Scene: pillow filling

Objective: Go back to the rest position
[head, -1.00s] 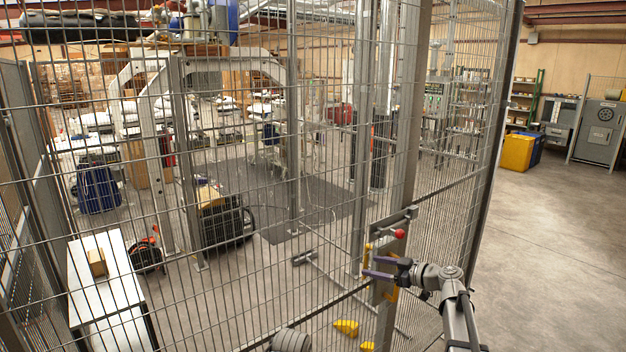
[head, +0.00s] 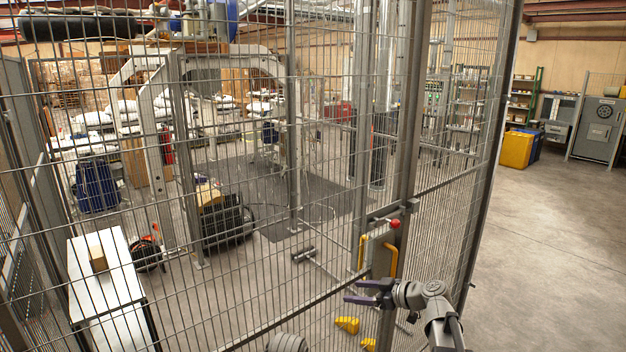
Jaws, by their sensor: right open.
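My right gripper (head: 352,291) is in the lower right of the head view, in front of the wire fence. Its two dark purple fingers point left and are apart, with nothing between them. My right arm comes up from the bottom edge. My left gripper does not show.
The wire mesh fence (head: 330,200) fills the left and middle. Behind it are a white table (head: 112,285) with a cardboard box (head: 97,258) and yellow pieces (head: 347,324) on the floor. Open concrete floor (head: 550,260) lies to the right; a yellow bin (head: 515,150) stands far back.

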